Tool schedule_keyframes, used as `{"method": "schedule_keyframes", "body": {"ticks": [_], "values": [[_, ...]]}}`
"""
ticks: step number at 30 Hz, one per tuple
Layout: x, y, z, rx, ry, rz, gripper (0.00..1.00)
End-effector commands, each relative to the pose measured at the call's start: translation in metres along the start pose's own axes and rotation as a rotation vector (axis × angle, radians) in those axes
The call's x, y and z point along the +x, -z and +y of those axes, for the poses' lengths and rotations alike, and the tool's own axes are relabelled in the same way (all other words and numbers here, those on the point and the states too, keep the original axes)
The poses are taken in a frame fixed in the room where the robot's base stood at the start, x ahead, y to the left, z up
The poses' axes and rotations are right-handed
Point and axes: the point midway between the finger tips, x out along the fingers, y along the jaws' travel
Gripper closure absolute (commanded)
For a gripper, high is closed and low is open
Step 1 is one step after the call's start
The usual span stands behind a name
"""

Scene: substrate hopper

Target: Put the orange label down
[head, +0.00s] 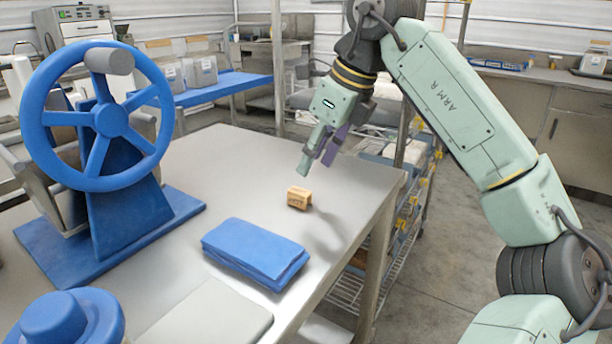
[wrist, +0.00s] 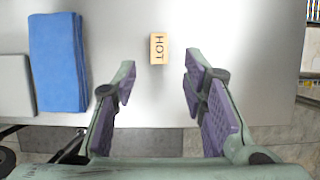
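The orange label (head: 299,197) is a small block that lies on the metal table (head: 250,165), near its right edge.
A folded blue cloth stack (head: 256,253) lies in front of the label. A blue handwheel on a stand (head: 110,122) is at the left, and a round blue knob (head: 66,318) at the front left. A grey flat board (head: 208,318) lies at the front. The table's middle is clear.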

Motion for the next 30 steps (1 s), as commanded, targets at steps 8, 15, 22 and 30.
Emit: {"method": "schedule_keyframes", "body": {"ticks": [8,15,22,30], "values": [[-0.039,0.0,0.0,0.0,0.001,0.001,0.61],[-0.043,0.0,0.0,-0.001,-0.001,0.0,0.61],[-0.05,-0.003,0.0,-0.001,0.0,0.0,0.61],[-0.116,-0.03,0.0,-0.001,0.0,0.0,0.61]]}}
